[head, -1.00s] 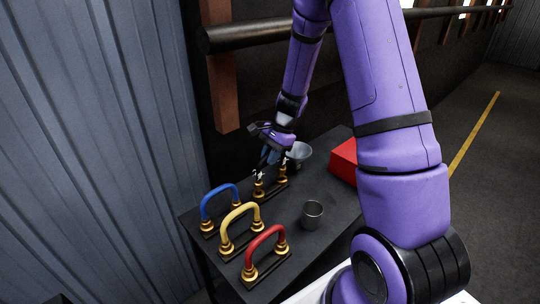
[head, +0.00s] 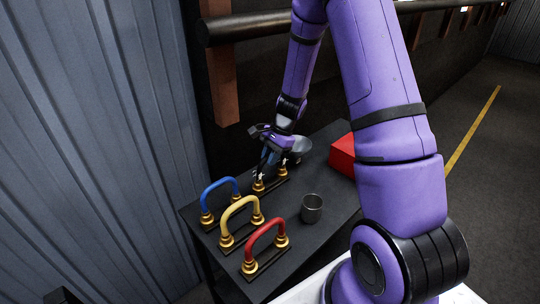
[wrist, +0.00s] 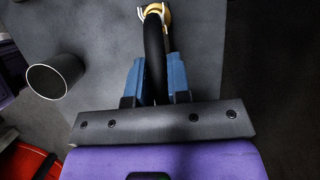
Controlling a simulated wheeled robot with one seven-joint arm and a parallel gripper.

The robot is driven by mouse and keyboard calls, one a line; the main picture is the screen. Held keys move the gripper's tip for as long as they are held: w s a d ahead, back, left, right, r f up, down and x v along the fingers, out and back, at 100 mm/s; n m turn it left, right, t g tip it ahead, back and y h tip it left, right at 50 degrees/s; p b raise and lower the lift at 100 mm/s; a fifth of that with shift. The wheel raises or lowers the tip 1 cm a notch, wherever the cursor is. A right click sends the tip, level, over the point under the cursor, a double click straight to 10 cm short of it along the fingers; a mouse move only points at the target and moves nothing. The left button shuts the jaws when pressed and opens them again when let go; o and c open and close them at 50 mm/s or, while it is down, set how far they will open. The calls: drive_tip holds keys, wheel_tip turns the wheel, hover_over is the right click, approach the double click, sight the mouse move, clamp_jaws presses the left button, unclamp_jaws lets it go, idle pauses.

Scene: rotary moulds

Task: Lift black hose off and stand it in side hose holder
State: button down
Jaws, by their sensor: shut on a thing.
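The black hose (wrist: 153,50) runs between the blue fingers of my gripper (wrist: 154,80), which is shut on it. One brass end fitting (wrist: 155,14) shows at its far end in the wrist view. In the head view my gripper (head: 274,160) is over brass fittings (head: 259,186) on a dark base at the back of the table; the hose itself is mostly hidden there. The fittings appear still at the base; I cannot tell whether they have lifted clear. An upright grey open cup (head: 311,208) stands to the right; it also shows in the wrist view (wrist: 55,75).
Blue (head: 220,187), yellow (head: 240,205) and red (head: 265,232) hoses stand as arches on bases at the table's front left. Table between cup and bases is clear.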

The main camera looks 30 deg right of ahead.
drive_tip(key=c, duration=1)
unclamp_jaws()
drive_tip(key=shift+r, duration=0.1)
drive_tip(key=v, duration=1.1)
drive_tip(key=s+a+r+n, duration=0.3)
drive_tip(key=s+a+r, duration=0.1)
drive_tip(key=r, duration=0.4)
drive_tip(key=s+a+r+n+t+h, duration=0.1)
drive_tip(key=s+a+r+n, duration=0.1)
drive_tip(key=s+r+n, duration=0.2)
drive_tip(key=s+a+r+n+t+h, duration=0.2)
drive_tip(key=s+r+n, duration=0.2)
drive_tip(key=s, duration=0.7)
drive_tip(key=s+a+r+n+t+h, duration=0.1)
drive_tip(key=s+a+r+n, duration=0.2)
drive_tip(key=s+r, duration=0.3)
drive_tip(key=shift+s+a+r+n+t+h, duration=0.1)
drive_tip(key=shift+s+r+n+t+h, duration=0.1)
drive_tip(key=shift+s+n, duration=0.3)
drive_tip(key=shift+s+r+n+t+h, duration=0.1)
drive_tip(key=shift+s+r+n+t, duration=0.1)
drive_tip(key=shift+s, duration=0.45)
